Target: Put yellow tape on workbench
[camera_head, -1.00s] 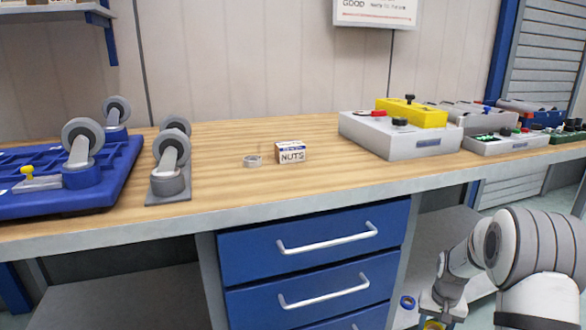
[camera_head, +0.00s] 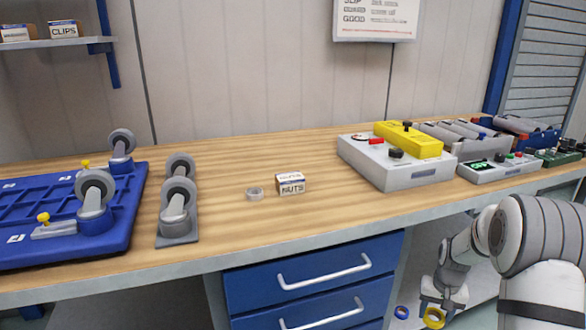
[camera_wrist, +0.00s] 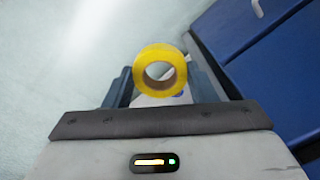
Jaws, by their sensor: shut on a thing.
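A yellow tape roll (camera_wrist: 147,62) is held between the fingers of my gripper (camera_wrist: 160,85) in the wrist view. In the head view the yellow tape (camera_head: 433,318) hangs under my gripper (camera_head: 436,306) at the lower right, below the level of the worktop and in front of the bench. The workbench (camera_head: 330,215) has a wooden top with a grey front edge. My gripper is apart from the bench top.
A blue pallet (camera_head: 60,220) and caster wheels (camera_head: 177,200) fill the left; control boxes (camera_head: 400,165) stand right. Bare wood lies around the nuts box. A blue ring (camera_head: 401,312) sits low beside my gripper.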

